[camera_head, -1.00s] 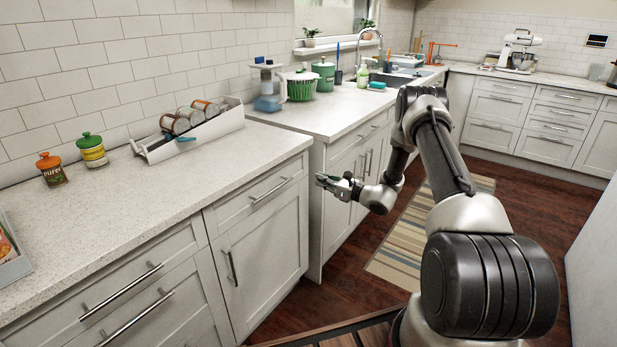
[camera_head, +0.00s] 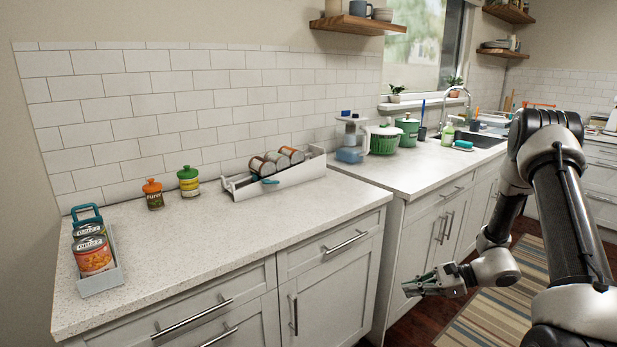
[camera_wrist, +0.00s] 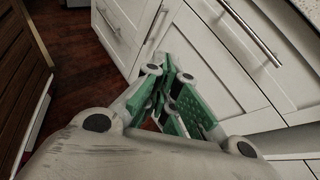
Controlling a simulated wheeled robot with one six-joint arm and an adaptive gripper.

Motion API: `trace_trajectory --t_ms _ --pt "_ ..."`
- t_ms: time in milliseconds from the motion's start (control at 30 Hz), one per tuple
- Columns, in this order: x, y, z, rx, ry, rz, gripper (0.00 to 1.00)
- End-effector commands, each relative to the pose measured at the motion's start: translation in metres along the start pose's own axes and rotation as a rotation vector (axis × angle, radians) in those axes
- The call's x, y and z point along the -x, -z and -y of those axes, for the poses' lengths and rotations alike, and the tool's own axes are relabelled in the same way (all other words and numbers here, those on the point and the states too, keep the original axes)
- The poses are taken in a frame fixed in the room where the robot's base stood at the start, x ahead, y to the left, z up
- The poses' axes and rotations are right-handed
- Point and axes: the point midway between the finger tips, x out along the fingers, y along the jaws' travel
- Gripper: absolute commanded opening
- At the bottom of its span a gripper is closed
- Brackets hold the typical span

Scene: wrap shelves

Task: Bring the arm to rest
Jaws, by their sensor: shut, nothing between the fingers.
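My arm (camera_head: 560,200) is folded at the right of the head view. My gripper (camera_head: 412,288) hangs in front of the lower cabinets, below counter height, pointing left. Its green-padded fingers are shut with nothing between them. In the wrist view the gripper (camera_wrist: 165,85) shows over the dark wood floor and white cabinet fronts. It appears apart from the cabinets.
The counter (camera_head: 215,235) holds a grey tray of cans (camera_head: 103,275), an orange-lidded jar (camera_head: 153,194), a green-lidded jar (camera_head: 188,181) and a white rack of cans (camera_head: 280,178). Cabinet handles (camera_head: 347,241) stick out near my gripper. A striped rug (camera_head: 495,310) lies on the floor.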

Motion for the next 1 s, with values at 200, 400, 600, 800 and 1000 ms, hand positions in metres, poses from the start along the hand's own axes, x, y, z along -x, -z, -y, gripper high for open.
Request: trace_trajectory --t_ms 200,400,600,800,1000 --pt "0.061 -0.068 -0.064 0.326 -0.320 -0.156 0.00" --pt "0.130 -0.125 -0.112 0.667 -0.593 -0.324 0.00" --pt "0.191 -0.173 -0.145 0.982 -0.794 -0.499 0.00" --pt "0.237 -0.217 -0.170 1.259 -0.912 -0.688 0.00" --pt "0.260 -0.257 -0.192 1.477 -0.903 -0.850 0.00"
